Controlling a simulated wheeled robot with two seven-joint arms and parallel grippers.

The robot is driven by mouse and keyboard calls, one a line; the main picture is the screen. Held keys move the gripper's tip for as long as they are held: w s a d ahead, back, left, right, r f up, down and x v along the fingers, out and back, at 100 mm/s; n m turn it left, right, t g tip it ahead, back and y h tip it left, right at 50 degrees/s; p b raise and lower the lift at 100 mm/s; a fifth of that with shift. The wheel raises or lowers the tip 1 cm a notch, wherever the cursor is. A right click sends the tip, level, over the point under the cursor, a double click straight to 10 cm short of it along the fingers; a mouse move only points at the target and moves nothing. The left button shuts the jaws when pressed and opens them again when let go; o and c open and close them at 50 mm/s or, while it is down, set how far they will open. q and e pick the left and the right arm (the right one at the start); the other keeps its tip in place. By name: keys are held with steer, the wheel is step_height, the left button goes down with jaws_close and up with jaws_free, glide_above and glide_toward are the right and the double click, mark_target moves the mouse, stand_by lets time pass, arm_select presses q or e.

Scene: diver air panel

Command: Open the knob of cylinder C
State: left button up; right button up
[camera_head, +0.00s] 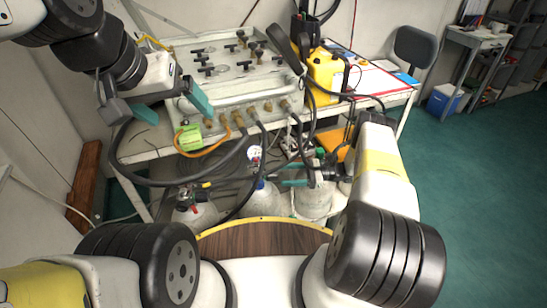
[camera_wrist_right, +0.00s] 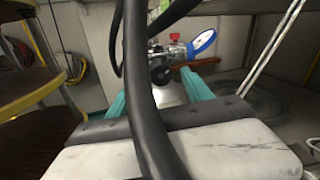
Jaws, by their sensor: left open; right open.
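Several pale gas cylinders stand under the bench: a left one (camera_head: 196,214), a middle one (camera_head: 264,201) and a right one (camera_head: 313,202). I cannot read any letter, so I cannot tell which is C. My right gripper (camera_head: 292,175) is open at the top of the right cylinder. In the right wrist view, a dark round knob (camera_wrist_right: 160,73) on a metal valve lies ahead between the teal fingers (camera_wrist_right: 157,95), apart from them. A black hose crosses in front and hides part of it. My left gripper (camera_head: 172,107) is open and empty beside the panel's left side.
The air panel (camera_head: 225,70) stands on the bench, with hoses hanging from its front. A yellow container (camera_head: 324,75) stands right of the panel. Green floor (camera_head: 465,185) is clear at right.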

mark_target(276, 175)
steer(key=shift+a, duration=2.25)
jaws_close()
steer(key=shift+n, duration=0.3)
steer(key=shift+n, duration=3.1)
